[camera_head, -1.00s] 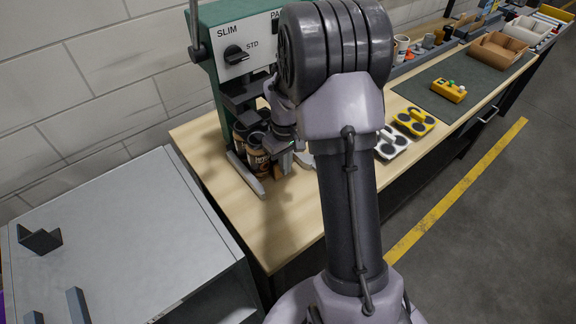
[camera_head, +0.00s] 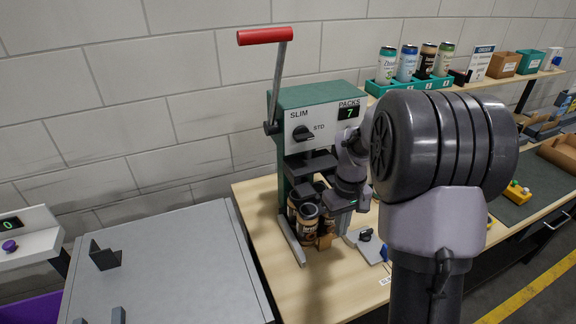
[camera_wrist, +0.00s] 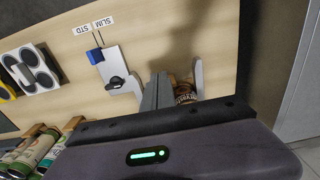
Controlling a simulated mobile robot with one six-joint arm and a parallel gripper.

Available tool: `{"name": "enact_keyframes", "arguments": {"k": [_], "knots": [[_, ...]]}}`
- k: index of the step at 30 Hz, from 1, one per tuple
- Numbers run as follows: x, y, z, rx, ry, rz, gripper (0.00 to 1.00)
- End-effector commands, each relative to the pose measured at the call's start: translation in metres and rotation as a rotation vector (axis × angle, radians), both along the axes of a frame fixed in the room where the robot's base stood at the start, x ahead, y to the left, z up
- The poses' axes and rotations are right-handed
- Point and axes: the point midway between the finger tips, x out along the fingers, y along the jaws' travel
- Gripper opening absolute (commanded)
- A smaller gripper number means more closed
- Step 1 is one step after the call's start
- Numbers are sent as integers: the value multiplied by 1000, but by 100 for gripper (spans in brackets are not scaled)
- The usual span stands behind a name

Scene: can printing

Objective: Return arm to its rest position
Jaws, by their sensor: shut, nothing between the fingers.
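My gripper (camera_head: 328,228) is in front of the green press (camera_head: 318,97), just right of the dark cans in its base. In the wrist view its grey fingers (camera_wrist: 157,92) are together with nothing held. A dark brown can (camera_head: 308,222) stands at the press base, with another dark can (camera_head: 294,203) partly hidden behind it. One dark can (camera_wrist: 185,92) shows beside the fingers in the wrist view; I cannot tell whether they touch. My arm's large joint and links fill the right of the head view and hide part of the bench.
The press has a raised red-handled lever (camera_head: 265,36), and its display reads 7. A plate with a black knob (camera_head: 366,235) lies right of the gripper. A grey cabinet top (camera_head: 165,265) is at left. Several cans stand in a green rack (camera_head: 428,84) on the back shelf.

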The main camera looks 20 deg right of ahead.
Motion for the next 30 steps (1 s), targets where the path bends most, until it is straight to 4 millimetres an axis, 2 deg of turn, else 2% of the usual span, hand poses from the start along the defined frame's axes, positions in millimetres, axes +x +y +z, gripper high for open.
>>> {"name": "enact_keyframes", "arguments": {"k": [2, 5, 6, 8, 9, 13, 15, 18, 30], "knots": [[-4, 14, 16, -1, -33, -21, 0], [-27, 56, 58, 10, -130, -98, 0], [-44, 77, 76, 26, -178, -140, 0], [-74, 109, 96, 59, -249, -205, 0], [-95, 128, 105, 89, -293, -247, 0], [-158, 173, 112, 194, -403, -360, 0], [-181, 186, 109, 239, -437, -401, 0], [-198, 195, 105, 279, -460, -434, 0], [-201, 196, 106, 289, -464, -445, 0]]}}
